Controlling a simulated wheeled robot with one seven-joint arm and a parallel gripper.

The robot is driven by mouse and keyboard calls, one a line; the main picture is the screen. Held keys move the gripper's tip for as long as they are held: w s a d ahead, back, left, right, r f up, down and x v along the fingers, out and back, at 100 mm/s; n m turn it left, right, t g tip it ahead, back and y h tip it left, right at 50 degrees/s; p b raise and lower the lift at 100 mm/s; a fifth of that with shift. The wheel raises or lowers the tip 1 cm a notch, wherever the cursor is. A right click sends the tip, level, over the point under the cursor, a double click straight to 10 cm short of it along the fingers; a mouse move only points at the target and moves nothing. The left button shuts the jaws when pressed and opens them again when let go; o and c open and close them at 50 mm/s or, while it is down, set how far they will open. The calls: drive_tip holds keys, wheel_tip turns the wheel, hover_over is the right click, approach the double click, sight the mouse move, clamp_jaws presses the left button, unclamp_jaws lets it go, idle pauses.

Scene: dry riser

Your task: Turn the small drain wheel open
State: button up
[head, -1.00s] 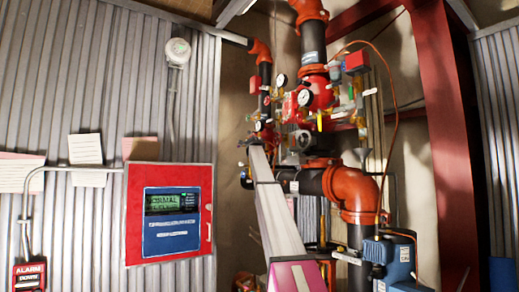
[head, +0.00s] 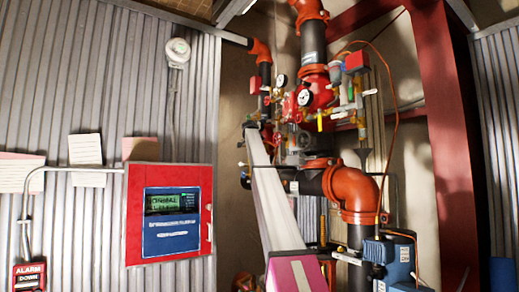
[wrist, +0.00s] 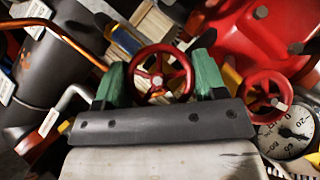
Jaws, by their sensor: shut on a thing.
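In the wrist view a small red handwheel (wrist: 157,81) with spokes and a pale hub sits between the two green fingers of my gripper (wrist: 161,72). One finger is at the left side of its rim and the other at the right side; the gripper is shut on it. A second red handwheel (wrist: 268,95) is to the right, outside the fingers. No label shows which wheel is the drain. In the head view my long pale arm reaches up to the valve cluster, and the fingers are too small and hidden to make out there.
A pressure gauge (wrist: 290,132) is close to the right of my gripper. A red valve body (wrist: 255,38) and a grey pipe (wrist: 60,60) flank it. In the head view an orange elbow pipe (head: 355,190), a blue pump (head: 388,256) and a red alarm panel (head: 170,212) stand around.

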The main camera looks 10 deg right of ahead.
drive_tip(key=shift+n+g, duration=0.5)
drive_tip(key=shift+g, duration=0.2)
drive_tip(key=o, duration=0.9)
